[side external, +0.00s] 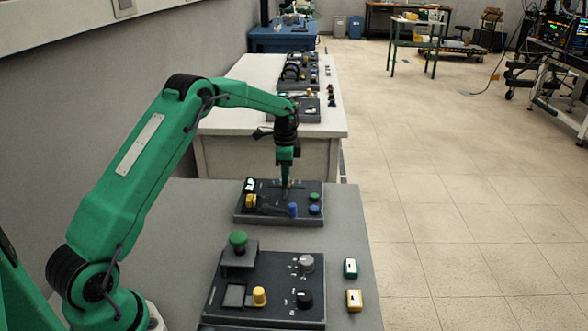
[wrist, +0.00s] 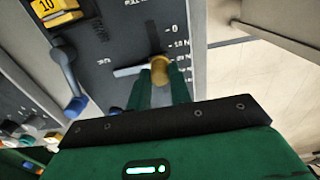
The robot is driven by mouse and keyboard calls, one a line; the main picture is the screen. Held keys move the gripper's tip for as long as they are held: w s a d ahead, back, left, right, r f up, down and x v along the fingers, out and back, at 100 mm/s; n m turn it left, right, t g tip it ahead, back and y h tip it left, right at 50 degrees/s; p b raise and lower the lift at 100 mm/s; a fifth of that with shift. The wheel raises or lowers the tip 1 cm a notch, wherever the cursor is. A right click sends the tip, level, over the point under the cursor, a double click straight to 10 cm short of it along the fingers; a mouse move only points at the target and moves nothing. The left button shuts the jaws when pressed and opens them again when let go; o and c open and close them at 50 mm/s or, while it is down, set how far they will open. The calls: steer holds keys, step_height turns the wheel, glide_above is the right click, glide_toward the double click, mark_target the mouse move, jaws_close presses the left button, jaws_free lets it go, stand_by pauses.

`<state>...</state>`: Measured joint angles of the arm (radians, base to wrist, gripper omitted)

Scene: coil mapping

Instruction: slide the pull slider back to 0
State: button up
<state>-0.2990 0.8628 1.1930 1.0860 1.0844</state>
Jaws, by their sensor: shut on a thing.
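My gripper (side external: 287,186) points down onto the far control panel (side external: 250,219) in the side view. In the wrist view my gripper (wrist: 160,84) is shut on the brass-yellow knob (wrist: 160,68) of the pull slider. A pale flat bar (wrist: 130,70) sticks out to the left of the knob. A dark slot runs up from the knob, beside a printed scale (wrist: 176,44) with 0 at its top end. The knob sits below the 0 mark, among the lower marks. The exact mark is hard to read.
On the same panel are a yellow block marked 10 (wrist: 55,12), a lever with a blue handle (wrist: 68,80), and green (side external: 314,197) and blue (side external: 314,210) buttons. A nearer panel (side external: 265,285) carries a green mushroom button (side external: 238,241) and knobs. Two small boxes stand right of it.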

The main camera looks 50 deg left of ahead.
mark_target(273, 187)
steer(key=shift+s+a, duration=1.35)
steer(key=shift+a, duration=0.1)
stand_by(1.1)
steer(key=o, duration=0.8)
steer(key=shift+c, duration=0.2)
steer(key=shift+r, duration=0.15)
step_height(273, 187, up, 7)
stand_by(0.7)
